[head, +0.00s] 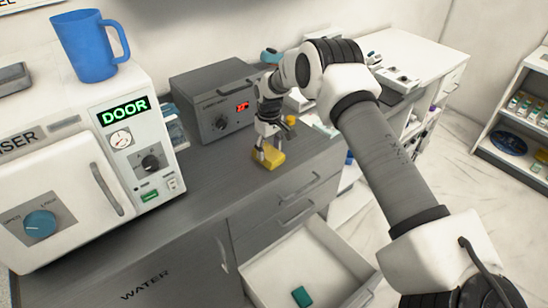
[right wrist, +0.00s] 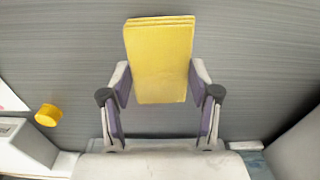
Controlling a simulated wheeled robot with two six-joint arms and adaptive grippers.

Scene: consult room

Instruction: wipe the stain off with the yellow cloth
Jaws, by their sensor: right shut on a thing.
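My left gripper is not in view.
A steriliser (head: 70,165) with a blue mug (head: 90,45) on top stands left. A grey box with a red display (head: 215,100) stands behind. An open drawer (head: 330,255) holding a green item (head: 301,296) juts out below. The front counter strip is clear.

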